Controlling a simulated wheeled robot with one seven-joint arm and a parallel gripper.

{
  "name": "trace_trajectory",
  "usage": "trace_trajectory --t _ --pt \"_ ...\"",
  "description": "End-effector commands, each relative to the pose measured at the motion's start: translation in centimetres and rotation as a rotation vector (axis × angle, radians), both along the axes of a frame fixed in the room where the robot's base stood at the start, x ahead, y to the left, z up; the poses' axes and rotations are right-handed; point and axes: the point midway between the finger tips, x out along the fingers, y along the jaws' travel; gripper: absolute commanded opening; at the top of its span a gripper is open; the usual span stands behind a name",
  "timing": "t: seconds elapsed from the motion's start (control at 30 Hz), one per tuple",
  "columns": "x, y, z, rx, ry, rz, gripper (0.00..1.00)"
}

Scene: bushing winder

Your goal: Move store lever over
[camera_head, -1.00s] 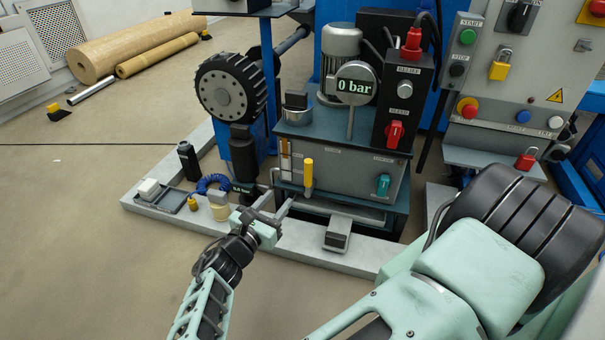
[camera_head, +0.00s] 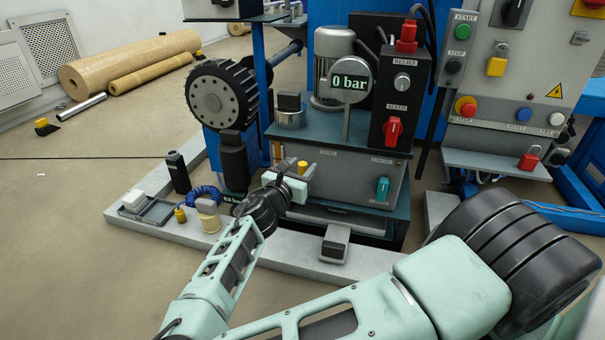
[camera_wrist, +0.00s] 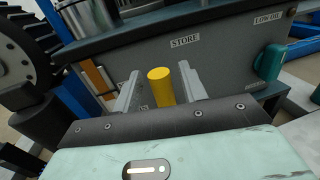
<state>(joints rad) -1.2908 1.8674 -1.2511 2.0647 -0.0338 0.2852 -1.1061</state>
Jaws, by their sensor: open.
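The store lever has a yellow handle (camera_wrist: 161,86) and stands on the front of the grey power unit, below the STORE label (camera_wrist: 185,40). In the wrist view the handle is between the two open fingers of my gripper (camera_wrist: 160,92), with a gap visible on the right side. In the head view my gripper (camera_head: 296,178) is at the unit's front and hides most of the lever; only the yellow tip (camera_head: 302,166) shows. The gauge (camera_head: 349,83) reads 0 bar.
A teal lever (camera_head: 382,188) is to the right on the same front panel. A black box with a red knob (camera_head: 393,130) stands above it. A foot pedal (camera_head: 335,243) is on the pale base below. A black bottle (camera_head: 178,172) stands at the left.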

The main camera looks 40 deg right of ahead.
Motion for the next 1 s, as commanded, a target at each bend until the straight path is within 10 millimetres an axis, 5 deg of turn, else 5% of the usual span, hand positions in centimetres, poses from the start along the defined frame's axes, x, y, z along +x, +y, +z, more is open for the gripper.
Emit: trace_trajectory --t 0.4,0.57,1.0 --pt "0.35 -0.73 0.04 0.0 0.0 0.0 0.42" --pt "0.35 -0.72 0.02 0.0 0.0 0.0 0.0" --pt "0.46 -0.9 0.36 0.045 -0.057 0.001 0.0"
